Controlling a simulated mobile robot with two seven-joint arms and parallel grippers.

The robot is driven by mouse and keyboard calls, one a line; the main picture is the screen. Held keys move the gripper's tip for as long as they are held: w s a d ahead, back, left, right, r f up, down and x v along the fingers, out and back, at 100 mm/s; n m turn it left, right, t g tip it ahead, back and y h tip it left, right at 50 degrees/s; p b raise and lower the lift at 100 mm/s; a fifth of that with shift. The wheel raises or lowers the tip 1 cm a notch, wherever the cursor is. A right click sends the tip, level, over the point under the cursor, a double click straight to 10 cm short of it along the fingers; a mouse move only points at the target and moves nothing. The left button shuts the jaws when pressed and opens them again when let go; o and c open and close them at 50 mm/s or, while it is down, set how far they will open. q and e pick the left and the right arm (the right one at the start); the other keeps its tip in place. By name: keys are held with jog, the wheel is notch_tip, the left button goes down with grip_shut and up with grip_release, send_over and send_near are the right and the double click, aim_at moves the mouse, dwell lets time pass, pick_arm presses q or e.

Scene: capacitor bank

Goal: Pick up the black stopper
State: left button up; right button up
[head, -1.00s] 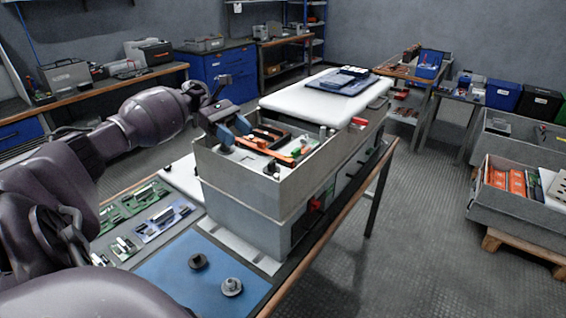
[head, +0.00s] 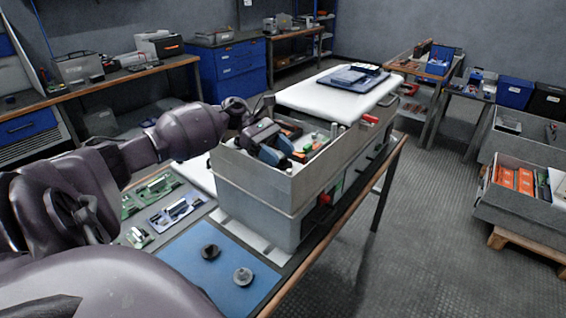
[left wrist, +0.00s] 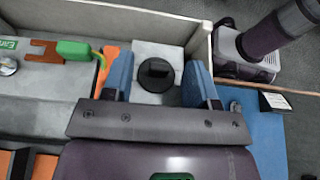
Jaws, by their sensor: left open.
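In the left wrist view, the black stopper (left wrist: 155,74) is a round black cap with a raised grip bar, standing on a pale grey block inside the grey box. My left gripper (left wrist: 158,80) is open, with one blue finger on each side of the stopper and a visible gap to each. In the head view, my left gripper (head: 279,149) is down inside the near left end of the grey box (head: 255,190). The stopper is hidden there behind the gripper and box wall. My right gripper is not in view.
The box walls stand close around the gripper. An orange part (left wrist: 106,70) and a green connector (left wrist: 74,49) lie beside the left finger. A dark round knob (head: 210,252) and a grey one (head: 243,275) sit on the blue mat (head: 185,260) in front of the box.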

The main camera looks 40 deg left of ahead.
pick_arm(q)
jog(key=shift+d, duration=0.1)
jog(key=shift+c, duration=0.4)
grip_shut()
